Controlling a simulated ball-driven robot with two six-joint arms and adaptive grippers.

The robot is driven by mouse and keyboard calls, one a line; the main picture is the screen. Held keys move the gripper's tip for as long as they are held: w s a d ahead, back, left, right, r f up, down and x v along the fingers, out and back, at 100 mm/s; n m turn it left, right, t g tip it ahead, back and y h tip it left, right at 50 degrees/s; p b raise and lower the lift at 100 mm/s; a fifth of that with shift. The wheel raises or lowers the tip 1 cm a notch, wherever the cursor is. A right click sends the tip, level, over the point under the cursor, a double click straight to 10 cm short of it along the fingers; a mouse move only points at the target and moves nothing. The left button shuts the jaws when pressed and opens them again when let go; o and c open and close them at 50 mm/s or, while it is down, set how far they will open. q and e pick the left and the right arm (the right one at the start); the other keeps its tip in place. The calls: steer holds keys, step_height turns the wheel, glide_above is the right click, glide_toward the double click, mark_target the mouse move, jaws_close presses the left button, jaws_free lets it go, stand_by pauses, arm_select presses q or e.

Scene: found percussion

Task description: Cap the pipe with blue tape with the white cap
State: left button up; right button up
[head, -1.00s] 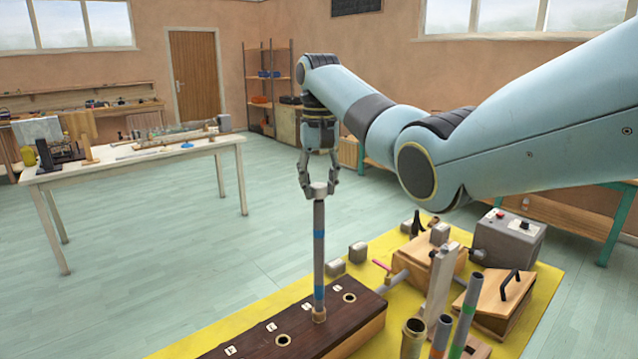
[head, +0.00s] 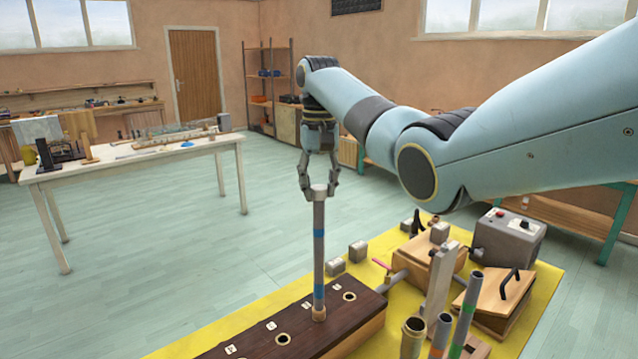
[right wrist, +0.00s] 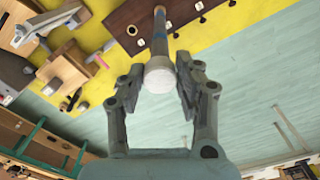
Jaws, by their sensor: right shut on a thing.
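The grey pipe with blue tape (head: 319,258) stands upright in a brass-ringed hole of a dark wooden block (head: 255,345). A blue band circles its upper part and another coloured band sits low down. The white cap (head: 319,191) is at the pipe's top end, in line with it; it looks pale and round in the right wrist view (right wrist: 159,74). How far it sits over the pipe is hidden. My right gripper (head: 319,189) is above the pipe, its fingers shut on the cap from both sides. My left gripper is not in view.
A yellow mat (head: 400,290) bears the block. Empty ringed holes show either side of the pipe. To the right stand an orange-banded pipe (head: 441,335), a green-banded pipe (head: 467,312), wooden boxes and a grey control box (head: 508,238). The floor beyond is clear.

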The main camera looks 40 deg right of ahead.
mark_target(319, 187)
steer(key=shift+f, duration=1.3)
steer(key=o, duration=0.9)
steer(key=shift+c, duration=0.2)
steer(key=shift+r, duration=0.15)
step_height(319, 187, up, 7)
steer(key=shift+r, duration=0.1)
